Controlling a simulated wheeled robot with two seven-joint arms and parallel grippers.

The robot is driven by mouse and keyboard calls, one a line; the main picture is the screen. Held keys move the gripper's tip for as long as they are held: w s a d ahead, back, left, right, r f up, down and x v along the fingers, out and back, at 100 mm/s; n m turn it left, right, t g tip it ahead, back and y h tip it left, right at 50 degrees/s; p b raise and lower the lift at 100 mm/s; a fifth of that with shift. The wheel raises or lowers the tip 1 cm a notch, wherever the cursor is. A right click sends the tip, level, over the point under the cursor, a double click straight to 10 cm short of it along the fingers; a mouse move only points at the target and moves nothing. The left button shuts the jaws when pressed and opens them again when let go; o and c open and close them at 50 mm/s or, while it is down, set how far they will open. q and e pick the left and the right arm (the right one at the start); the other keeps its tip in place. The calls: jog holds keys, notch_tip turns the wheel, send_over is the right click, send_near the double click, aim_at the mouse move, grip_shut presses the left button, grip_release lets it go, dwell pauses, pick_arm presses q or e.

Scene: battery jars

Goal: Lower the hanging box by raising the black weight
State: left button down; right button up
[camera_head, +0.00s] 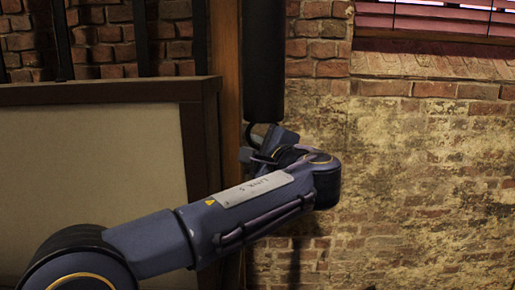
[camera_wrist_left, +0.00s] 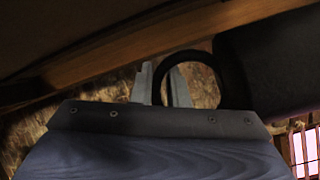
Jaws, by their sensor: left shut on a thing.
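The black weight (camera_head: 264,65) is a long dark cylinder hanging upright in front of a wooden post, its top cut off by the head view's upper edge. A black ring (camera_wrist_left: 212,68) sticks out from its lower end, and the weight's dark body (camera_wrist_left: 272,66) also shows in the left wrist view. My left gripper (camera_head: 258,148) is just below the weight; in the left wrist view its fingers (camera_wrist_left: 161,84) are shut on the ring, one finger passing through it. My right gripper is not in view. I do not see the hanging box.
A wooden post (camera_head: 227,60) stands close behind the weight. A large pale panel with a dark frame (camera_head: 110,92) fills the left side. A brick wall (camera_head: 420,170) is behind, with a window with red blinds (camera_head: 440,20) at upper right. The space right of the weight is clear.

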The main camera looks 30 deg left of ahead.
pick_arm(q)
jog(key=shift+s+a+r, duration=0.1)
jog(key=shift+a+r, duration=0.15)
jog(key=shift+r, duration=0.05)
jog(key=c, duration=1.7)
grip_release()
jog(key=shift+o, duration=0.9)
jog(key=shift+s+a, duration=0.1)
jog(key=shift+s, duration=0.1)
jog(key=shift+w+f, duration=0.1)
jog(key=shift+s+d+f, duration=0.1)
jog(key=shift+s+d, duration=0.1)
jog(key=shift+d, duration=0.4)
jog(key=b+v, duration=0.2)
jog(key=v, duration=0.4)
jog(key=shift+s+d, duration=0.3)
